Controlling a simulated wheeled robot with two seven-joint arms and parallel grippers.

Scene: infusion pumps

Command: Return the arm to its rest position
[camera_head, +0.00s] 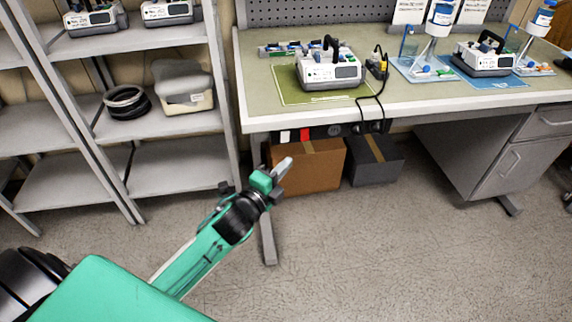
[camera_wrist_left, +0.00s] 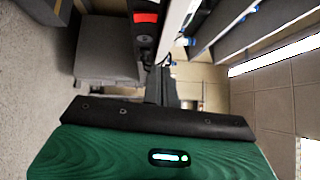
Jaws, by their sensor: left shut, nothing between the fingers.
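My left arm reaches in from the lower left in the head view. Its gripper (camera_head: 283,168) is shut and empty, out in front of the workbench's front edge and below the top. In the left wrist view the gripper (camera_wrist_left: 161,88) shows as a dark narrow shape past the green housing, with the bench's front edge close by. An infusion pump (camera_head: 331,68) stands on the green mat (camera_head: 290,97) on the bench, beyond the gripper. My right gripper is not in view.
The workbench (camera_head: 420,100) spans the right. A brown box (camera_head: 310,165) and a grey box (camera_head: 375,163) sit beneath it. Shelves (camera_head: 165,128) holding pumps stand at the left. A second pump (camera_head: 484,57) stands on the bench's right part. The floor (camera_head: 370,255) in front is clear.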

